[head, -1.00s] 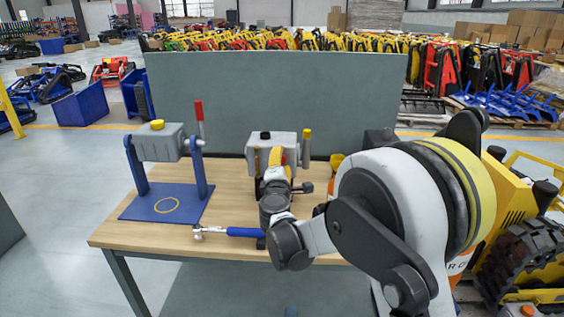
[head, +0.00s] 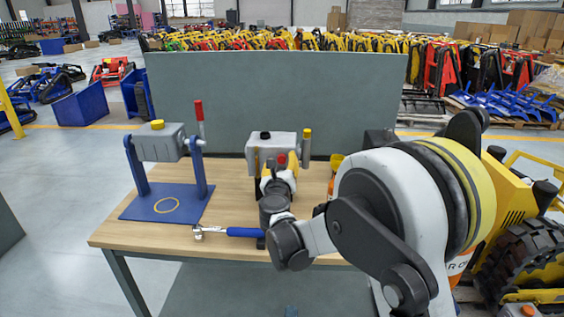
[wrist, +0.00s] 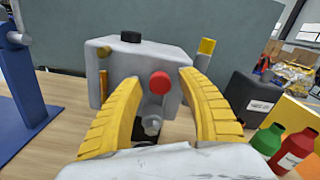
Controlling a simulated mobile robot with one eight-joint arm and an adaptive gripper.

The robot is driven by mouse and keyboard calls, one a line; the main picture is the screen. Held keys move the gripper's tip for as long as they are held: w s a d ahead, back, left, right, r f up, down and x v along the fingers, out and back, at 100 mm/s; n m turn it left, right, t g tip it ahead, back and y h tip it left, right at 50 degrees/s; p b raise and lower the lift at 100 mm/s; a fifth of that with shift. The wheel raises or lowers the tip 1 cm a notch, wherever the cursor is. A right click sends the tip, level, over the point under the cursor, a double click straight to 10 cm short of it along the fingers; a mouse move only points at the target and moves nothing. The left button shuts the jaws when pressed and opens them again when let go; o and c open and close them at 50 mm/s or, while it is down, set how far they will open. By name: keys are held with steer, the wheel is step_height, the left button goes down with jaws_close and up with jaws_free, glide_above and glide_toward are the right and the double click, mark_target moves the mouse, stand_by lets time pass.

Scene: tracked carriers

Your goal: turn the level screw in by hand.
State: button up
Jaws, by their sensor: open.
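A grey housing (wrist: 125,62) with a black cap on top stands on the bench; it also shows in the head view (head: 262,141). A round red screw head (wrist: 159,82) sits on its near face, and I take it as the level screw. It shows small in the head view (head: 282,160). A silver bolt-like part (wrist: 152,125) is below it, partly hidden low between my fingers. My gripper (wrist: 158,80) is open, its yellow fingers left and right of the red head with gaps showing. I cannot tell its depth from the face. It also shows in the head view (head: 279,163).
A blue stand (head: 140,206) holds another grey box on the left. Right of the housing are a black box (wrist: 252,98), a green bottle (wrist: 268,139) and a red bottle (wrist: 296,150). A grey panel stands behind.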

steer(key=n, duration=1)
steer(key=shift+n, duration=0.3)
steer(key=c, duration=1)
steer(key=m, duration=0.8)
steer(key=shift+m, duration=0.9)
